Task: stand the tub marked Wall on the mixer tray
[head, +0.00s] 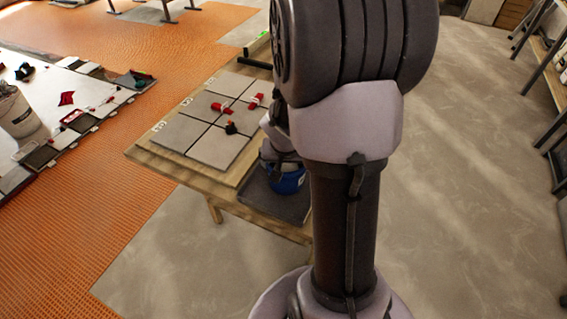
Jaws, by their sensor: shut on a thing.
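A blue tub (287,184) shows at the near end of the wooden table, partly hidden by my arm. No marking on it can be read. My gripper (281,160) is at the tub's top and shut on it; its fingers are small and mostly hidden. A dark grey tray (262,208) lies on the table below the tub, its right part hidden behind my arm. The tub appears over the tray; I cannot tell whether its base touches it.
Left of the tray, a board of grey tiles (188,132) bears red clips (221,107) and a small black piece (231,128). A white bucket (17,112) stands on a pale surface at far left. Orange matting (110,215) and bare grey floor (470,170) surround the table.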

